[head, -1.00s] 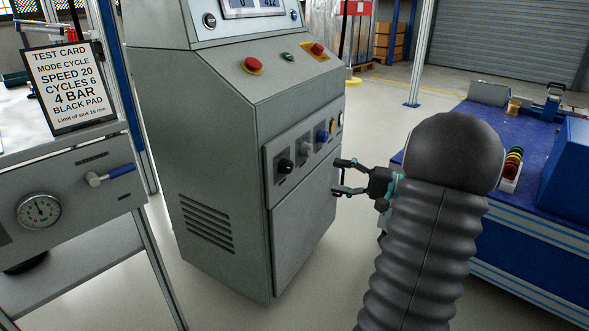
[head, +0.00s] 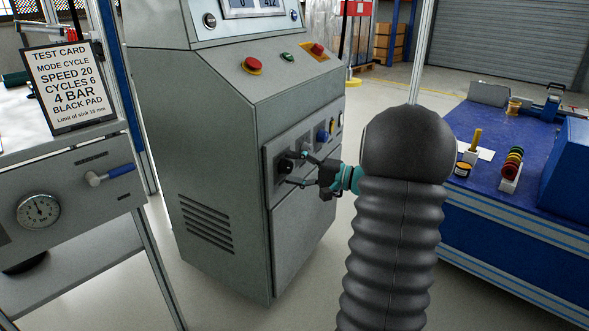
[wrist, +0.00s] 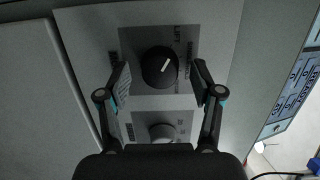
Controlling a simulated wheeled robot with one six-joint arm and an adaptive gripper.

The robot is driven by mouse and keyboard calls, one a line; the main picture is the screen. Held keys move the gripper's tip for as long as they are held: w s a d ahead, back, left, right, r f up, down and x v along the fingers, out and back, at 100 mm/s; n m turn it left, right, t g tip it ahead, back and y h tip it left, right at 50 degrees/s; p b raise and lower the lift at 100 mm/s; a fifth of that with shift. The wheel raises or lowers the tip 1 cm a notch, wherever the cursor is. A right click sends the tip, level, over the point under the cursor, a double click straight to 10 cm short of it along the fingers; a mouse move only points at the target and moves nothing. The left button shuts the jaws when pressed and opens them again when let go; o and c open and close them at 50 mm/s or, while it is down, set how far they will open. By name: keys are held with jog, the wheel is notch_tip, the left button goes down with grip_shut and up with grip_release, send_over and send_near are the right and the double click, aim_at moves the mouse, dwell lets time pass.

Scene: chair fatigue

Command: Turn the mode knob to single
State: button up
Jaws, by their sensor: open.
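The black mode knob (wrist: 160,66) sits on a dark label plate in the wrist view, its white pointer line tilted up and to the right. My gripper (wrist: 160,80) is open, with one finger on each side of the knob and a visible gap at both sides. In the head view my gripper (head: 296,168) is at the control panel (head: 268,185) on the grey cabinet, by the leftmost knob. The fingers partly hide that knob there.
A grey knob (wrist: 162,132) lies below the black one in the wrist view. A blue knob (head: 322,135) is farther along the panel. A test card (head: 65,85) reading "MODE CYCLE" stands at left. A blue bench (head: 490,190) is at right, with open floor between.

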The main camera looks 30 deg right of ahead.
jog(key=c, duration=1.1)
jog(key=shift+c, duration=0.2)
jog(key=shift+m, duration=0.4)
jog(key=m+p, duration=0.2)
jog(key=m, duration=0.1)
jog(key=shift+t, duration=0.4)
jog(key=shift+f+m+t+p, duration=0.1)
jog(key=shift+m+t+p, duration=0.3)
jog(key=shift+m+p, duration=1.2)
jog(key=shift+m+b, duration=0.55)
jog(key=shift+m, duration=0.25)
